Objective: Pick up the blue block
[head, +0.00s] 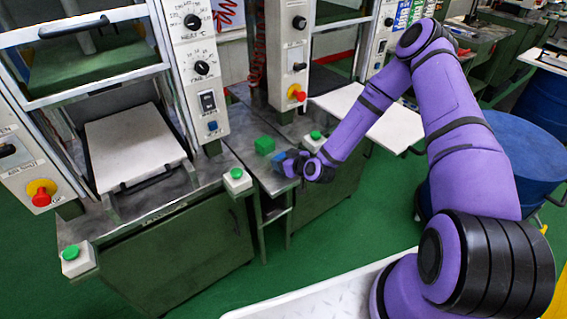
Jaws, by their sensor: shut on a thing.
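The blue block (278,159) is at the tip of my gripper (284,162), above the metal tabletop between the two machines. My gripper is shut on the blue block and partly covers it. I cannot tell whether the block touches the tabletop. A green block (265,145) sits on the tabletop just behind and to the left of the blue block.
White boxes with green buttons stand at the machine fronts, one (237,181) left of my gripper and one (315,141) behind it. A white plate (132,148) lies in the left machine. A blue barrel (530,150) stands at the right.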

